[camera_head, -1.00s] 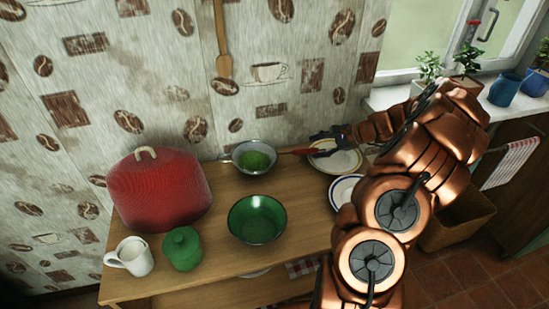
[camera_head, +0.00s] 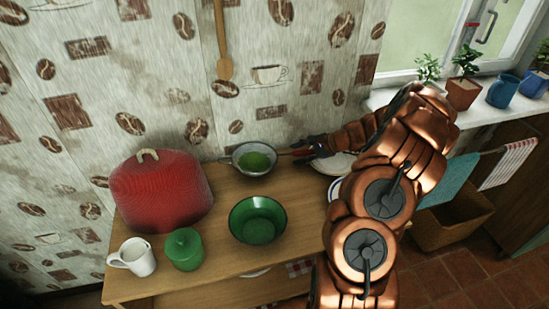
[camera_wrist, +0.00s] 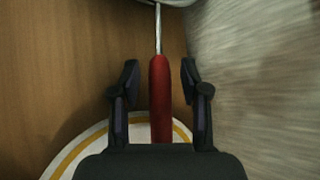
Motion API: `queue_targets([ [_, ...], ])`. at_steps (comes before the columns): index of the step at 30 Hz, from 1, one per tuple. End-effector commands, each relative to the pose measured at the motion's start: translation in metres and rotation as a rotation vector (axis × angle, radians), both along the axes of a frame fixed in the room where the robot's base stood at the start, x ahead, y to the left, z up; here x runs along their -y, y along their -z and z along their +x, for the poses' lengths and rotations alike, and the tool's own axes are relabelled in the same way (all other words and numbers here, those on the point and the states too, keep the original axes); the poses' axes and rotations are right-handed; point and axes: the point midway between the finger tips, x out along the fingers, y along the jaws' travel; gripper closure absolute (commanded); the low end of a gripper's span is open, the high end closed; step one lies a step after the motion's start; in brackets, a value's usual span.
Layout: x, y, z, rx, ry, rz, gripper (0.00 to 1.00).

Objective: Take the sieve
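The sieve (camera_head: 254,158) is at the back of the wooden table near the wall, with something green showing in its bowl. Its red handle (camera_wrist: 160,92) points right, toward my arm. In the wrist view the handle lies between the two dark fingers of my gripper (camera_wrist: 160,83), with a gap on each side. My gripper is open around the handle. In the head view my gripper (camera_head: 309,146) is at the handle, and it partly hides it. Only the rim of the sieve bowl (camera_wrist: 178,2) shows at the top of the wrist view.
A green bowl (camera_head: 257,220) stands in front of the sieve. A yellow-rimmed plate (camera_wrist: 68,157) lies under my gripper. The patterned wall (camera_head: 120,60) is close behind.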

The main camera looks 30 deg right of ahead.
Motion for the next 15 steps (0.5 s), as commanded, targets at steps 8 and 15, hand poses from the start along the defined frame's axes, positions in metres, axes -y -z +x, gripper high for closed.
queue_targets([
  [8,0.0001,-0.0001,-0.0001,0.0,0.0,0.0,0.86],
  [15,0.0003,-0.0002,-0.0001,0.0,0.001,-0.001,1.0],
])
